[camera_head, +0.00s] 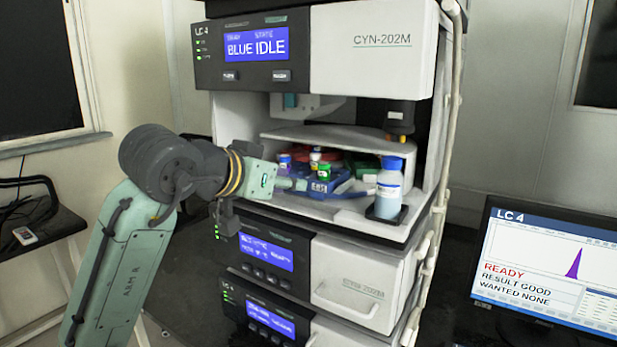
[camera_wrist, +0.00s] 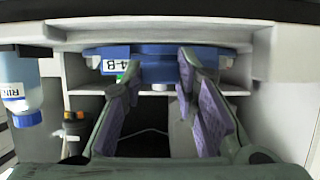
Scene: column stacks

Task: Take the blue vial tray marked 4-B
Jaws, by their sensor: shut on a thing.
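The blue vial tray (camera_head: 338,184) sits in the open bay of the top LC 4 unit, holding vials with coloured caps such as green and purple. Its front label is too small to read in the head view. In the wrist view the blue tray (camera_wrist: 150,49) is at the top, with an upside-down label reading "4-B" (camera_wrist: 115,66). My gripper (camera_head: 297,184) reaches in from the left and is shut on the front of this tray; its fingers also show in the wrist view (camera_wrist: 159,68). The fingers hide part of the tray's front.
A labelled bottle (camera_head: 389,188) stands on a dark pad right of the tray. A red tray (camera_head: 318,154) lies behind. The bay has a shelf above and a white right wall. A cable runs down the unit's right edge. A monitor (camera_head: 548,262) shows "READY".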

